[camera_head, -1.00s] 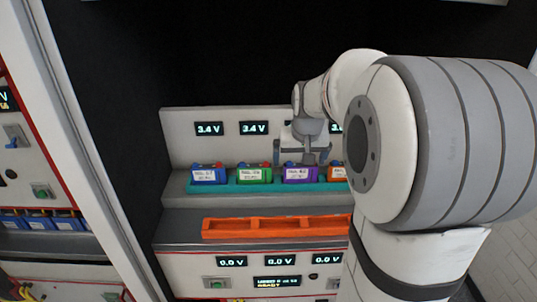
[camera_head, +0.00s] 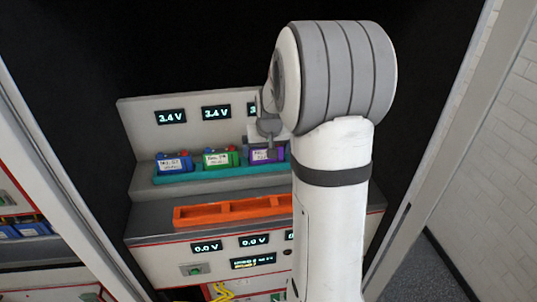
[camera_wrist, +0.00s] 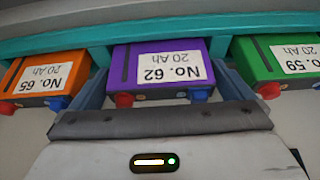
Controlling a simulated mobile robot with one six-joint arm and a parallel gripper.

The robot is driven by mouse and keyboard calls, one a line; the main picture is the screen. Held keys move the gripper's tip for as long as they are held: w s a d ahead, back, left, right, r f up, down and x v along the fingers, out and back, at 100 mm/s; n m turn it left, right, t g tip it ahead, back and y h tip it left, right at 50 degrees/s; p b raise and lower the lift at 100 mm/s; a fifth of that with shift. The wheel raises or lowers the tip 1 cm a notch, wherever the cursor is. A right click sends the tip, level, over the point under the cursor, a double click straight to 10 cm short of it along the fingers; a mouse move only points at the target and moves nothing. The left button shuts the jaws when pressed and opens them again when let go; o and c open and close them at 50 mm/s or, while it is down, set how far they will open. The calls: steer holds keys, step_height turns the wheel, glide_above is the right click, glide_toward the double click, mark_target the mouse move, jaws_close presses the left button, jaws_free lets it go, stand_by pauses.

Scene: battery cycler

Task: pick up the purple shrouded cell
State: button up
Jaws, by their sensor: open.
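The purple cell (camera_head: 262,157), labelled No. 62, sits in the teal tray (camera_head: 215,172) on the shelf, partly covered by my arm in the head view. In the wrist view the purple cell (camera_wrist: 190,50) is in the middle, upside down, with its red and blue terminals towards me. My gripper (camera_wrist: 160,78) is open, with one finger on each side of the purple cell. I cannot tell whether the fingers touch it. In the head view the gripper's fingers are mostly hidden behind my arm.
A green cell (camera_wrist: 282,58) and an orange cell (camera_wrist: 45,78) stand close on either side of the purple one. A blue cell (camera_head: 174,163) is at the tray's left end. An empty-looking orange tray (camera_head: 230,211) lies on the ledge in front. Voltage displays line the panel behind.

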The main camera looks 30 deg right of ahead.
steer(key=shift+c, duration=0.3)
steer(key=c, duration=0.9)
step_height(320, 180, up, 10)
steer(key=shift+r+b, duration=0.1)
steer(key=shift+b, duration=0.35)
steer(key=shift+s+a+f+b, duration=0.1)
steer(key=shift+a+f+b, duration=0.3)
steer(key=shift+b, duration=0.6)
steer(key=s+a+f+b, duration=0.1)
steer(key=s+a+b, duration=0.2)
steer(key=b, duration=0.3)
steer(key=s+a+f+b, duration=0.1)
steer(key=s+a+b, duration=0.2)
steer(key=b, duration=0.4)
steer(key=s+a+f+b, duration=0.1)
steer(key=s+a+b, duration=0.2)
steer(key=b, duration=0.4)
steer(key=shift+s+a+f, duration=0.15)
steer(key=shift+s+f, duration=0.25)
steer(key=shift+s, duration=0.3)
